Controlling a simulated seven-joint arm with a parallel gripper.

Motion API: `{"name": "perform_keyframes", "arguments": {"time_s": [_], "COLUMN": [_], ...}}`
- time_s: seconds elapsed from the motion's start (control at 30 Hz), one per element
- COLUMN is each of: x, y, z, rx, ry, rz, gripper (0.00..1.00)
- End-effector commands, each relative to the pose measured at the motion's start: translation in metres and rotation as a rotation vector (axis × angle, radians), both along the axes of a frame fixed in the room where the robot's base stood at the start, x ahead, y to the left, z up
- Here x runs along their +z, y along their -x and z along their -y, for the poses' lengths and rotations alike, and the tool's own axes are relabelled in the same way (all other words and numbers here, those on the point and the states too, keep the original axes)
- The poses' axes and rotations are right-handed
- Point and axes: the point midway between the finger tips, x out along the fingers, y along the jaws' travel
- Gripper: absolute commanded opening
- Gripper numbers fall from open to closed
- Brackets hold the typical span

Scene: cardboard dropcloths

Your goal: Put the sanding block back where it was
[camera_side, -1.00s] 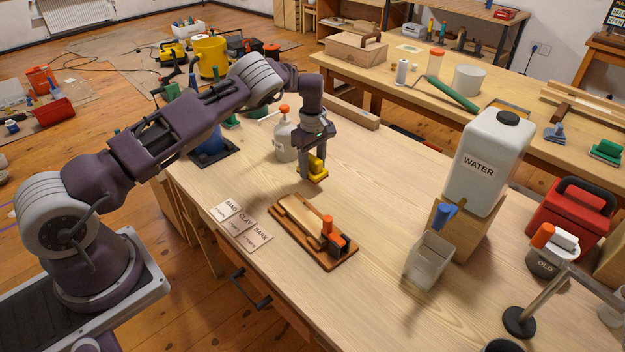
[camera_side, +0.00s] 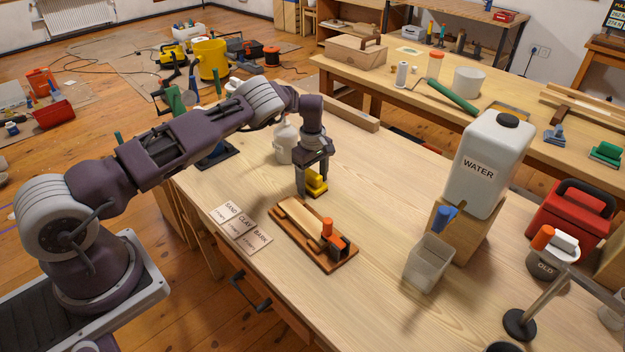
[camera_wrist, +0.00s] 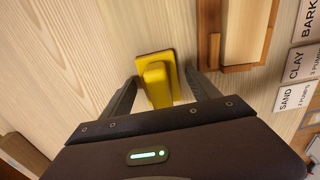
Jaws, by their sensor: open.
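The yellow sanding block (camera_side: 316,184) appears to rest on the bare wooden table, just behind the wooden board in the side view. It has a wide flat base and a narrower raised grip. My gripper (camera_side: 312,176) points down over it. In the wrist view the block (camera_wrist: 156,75) lies between the spread fingers of my gripper (camera_wrist: 163,76), with the raised grip between them. The fingers are open, one on each side of the block. Its near end is partly hidden by the gripper body.
A wooden board (camera_side: 292,216) with an orange-knobbed tool (camera_side: 332,237) lies close in front. Cards marked SAND, CLAY and BARK (camera_side: 241,227) lie left of it. A pale spray bottle (camera_side: 284,142) stands close behind; a water tank (camera_side: 484,165) stands right. Table between is clear.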

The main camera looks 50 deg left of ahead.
Motion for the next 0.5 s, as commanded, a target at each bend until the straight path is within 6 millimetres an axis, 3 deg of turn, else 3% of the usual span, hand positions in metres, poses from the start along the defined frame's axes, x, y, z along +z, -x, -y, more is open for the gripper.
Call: {"name": "perform_keyframes", "arguments": {"time_s": [0.17, 0.5], "x": [0.021, 0.107], "y": [-0.001, -0.001], "z": [0.0, 0.0], "rx": [0.001, -0.001], "ry": [0.001, 0.0], "rz": [0.004, 0.002], "gripper": [0.7, 0.7]}}
